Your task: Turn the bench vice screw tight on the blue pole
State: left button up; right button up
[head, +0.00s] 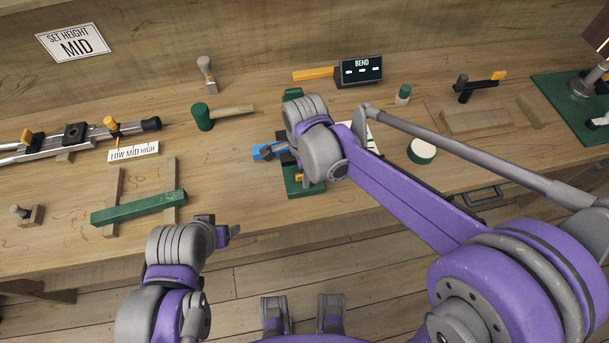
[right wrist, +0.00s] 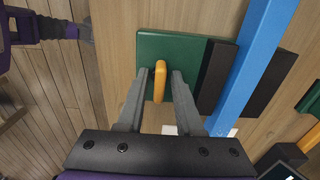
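The bench vice has a green base (right wrist: 188,46), dark jaws (right wrist: 216,76) and an orange screw handle (right wrist: 160,82). The blue pole (right wrist: 252,72) runs between the dark jaws. In the head view the pole (head: 258,151) shows left of my right wrist, and the vice base (head: 291,184) is partly hidden beneath it. My right gripper (right wrist: 160,74) is open, one finger on each side of the handle, with a visible gap on both sides. My left gripper (head: 230,232) hangs near the bench's front edge, away from the vice; its opening is not clear.
A green bar (head: 139,208) lies on wooden strips at the left. A dark BEND display (head: 360,70) stands at the back.

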grip_shut()
jog(key=m, duration=0.4)
jog(key=shift+m, duration=2)
jog(key=m, duration=0.4)
jog(key=shift+o, duration=0.4)
grip_release()
jog(key=shift+r, duration=0.15)
